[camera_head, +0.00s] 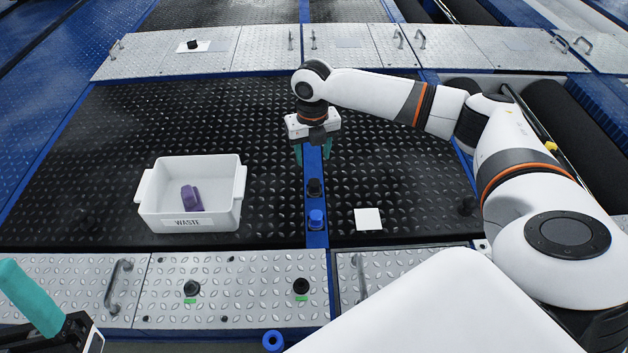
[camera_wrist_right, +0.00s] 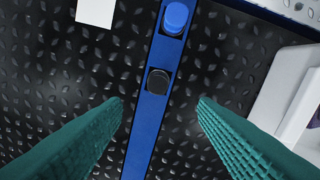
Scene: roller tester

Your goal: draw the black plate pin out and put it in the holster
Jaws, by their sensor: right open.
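A black pin (camera_head: 314,187) with a round head stands in the blue strip (camera_head: 318,240) between two dark tread plates. It also shows in the right wrist view (camera_wrist_right: 158,81). A blue-capped pin (camera_head: 316,218) stands in the same strip, nearer to me. My right gripper (camera_head: 313,153) is open and empty, pointing down above the strip. In the right wrist view its teal fingers (camera_wrist_right: 160,102) are on either side of the strip, with the black pin just beyond the tips. My left gripper (camera_head: 35,300) shows only in part at lower left. I cannot identify a holster for certain.
A white WASTE bin (camera_head: 150,215) holding a purple object (camera_head: 191,197) stands left of the strip. A white square (camera_head: 368,219) lies to its right. Black knobs (camera_head: 191,288) (camera_head: 301,286) with green labels sit on the front metal plates. A blue ring (camera_head: 273,341) is at the bottom edge.

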